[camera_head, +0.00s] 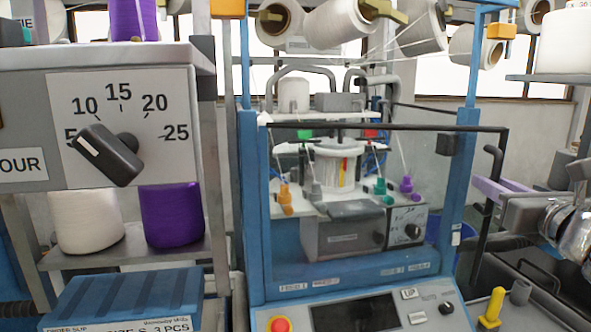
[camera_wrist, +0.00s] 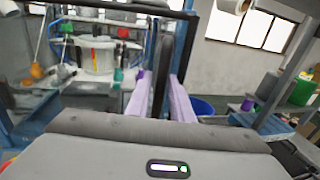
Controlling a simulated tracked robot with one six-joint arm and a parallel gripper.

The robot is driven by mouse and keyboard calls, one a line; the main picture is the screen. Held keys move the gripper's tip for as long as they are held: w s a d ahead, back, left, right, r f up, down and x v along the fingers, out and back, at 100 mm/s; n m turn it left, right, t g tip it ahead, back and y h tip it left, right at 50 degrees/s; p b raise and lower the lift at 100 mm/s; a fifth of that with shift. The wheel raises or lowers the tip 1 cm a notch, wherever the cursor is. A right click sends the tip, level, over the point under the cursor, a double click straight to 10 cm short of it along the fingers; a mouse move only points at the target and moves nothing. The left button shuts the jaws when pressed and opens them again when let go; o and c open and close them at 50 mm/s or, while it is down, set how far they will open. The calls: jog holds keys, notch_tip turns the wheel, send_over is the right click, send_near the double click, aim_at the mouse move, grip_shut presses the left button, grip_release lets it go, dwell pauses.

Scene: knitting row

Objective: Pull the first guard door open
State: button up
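The guard door (camera_head: 385,128) is a clear panel with a thin black frame on the front of the blue knitting machine. Its black top bar reaches past the right blue post; I cannot tell for sure whether it stands ajar. The black upright handle (camera_head: 487,225) is at the door's right side. My gripper (camera_head: 486,188) reaches in from the right with lilac fingers at the handle's upper part.
A control panel (camera_head: 365,314) with a red button and screen is below the door. A dial box (camera_head: 128,130) and yarn shelf (camera_head: 130,248) stand at left. A yellow lever (camera_head: 492,308) is at lower right. A blue bin (camera_wrist: 200,106) is beyond the right finger.

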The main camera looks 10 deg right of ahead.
aim_at(500, 152)
notch_tip(500, 152, up, 10)
dwell(0.6)
